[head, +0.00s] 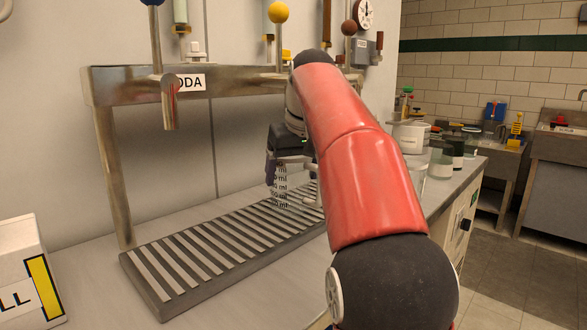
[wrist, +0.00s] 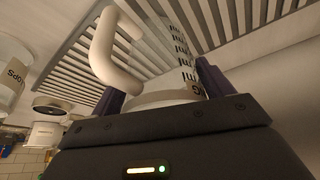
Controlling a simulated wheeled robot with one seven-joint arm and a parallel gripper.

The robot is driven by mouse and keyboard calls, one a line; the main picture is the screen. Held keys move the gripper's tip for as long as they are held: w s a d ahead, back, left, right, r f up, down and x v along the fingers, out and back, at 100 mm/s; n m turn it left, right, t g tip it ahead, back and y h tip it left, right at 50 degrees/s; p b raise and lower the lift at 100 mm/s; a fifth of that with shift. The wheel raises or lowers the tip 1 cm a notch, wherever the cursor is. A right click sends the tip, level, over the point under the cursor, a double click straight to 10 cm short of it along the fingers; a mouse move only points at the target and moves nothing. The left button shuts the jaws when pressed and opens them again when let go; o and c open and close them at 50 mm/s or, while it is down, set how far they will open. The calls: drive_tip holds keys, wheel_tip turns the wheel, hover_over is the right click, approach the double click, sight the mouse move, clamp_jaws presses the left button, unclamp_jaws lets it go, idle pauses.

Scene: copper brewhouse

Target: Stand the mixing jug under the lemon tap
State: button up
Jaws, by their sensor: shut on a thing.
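The mixing jug (head: 281,188) is clear with dark ml marks. My gripper (head: 290,164) is shut on it, over the slatted drip tray (head: 190,262). In the wrist view the jug (wrist: 180,62) lies between the two dark fingers of my gripper (wrist: 162,85), with a pale handle at left. I cannot tell whether its base touches the slats. A tap with a yellow ball (head: 278,12), likely the lemon tap, rises from the steel rail just above and behind my gripper. Its label and spout are hidden by my arm.
A blue-balled tap (head: 169,100) with a partly hidden SODA label stands at left. A brown-balled tap (head: 349,28) is at right. A white box (head: 25,275) sits front left. Glass vessels (head: 440,160) and a pale container (head: 410,137) stand right of my arm. The tray's left half is clear.

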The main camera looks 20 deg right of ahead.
drive_tip(key=shift+f, duration=0.1)
drive_tip(key=shift+f, duration=0.15)
drive_tip(key=o, duration=1.3)
drive_tip(key=shift+c, duration=0.2)
drive_tip(key=v, duration=0.8)
drive_tip(key=shift+w, duration=0.15)
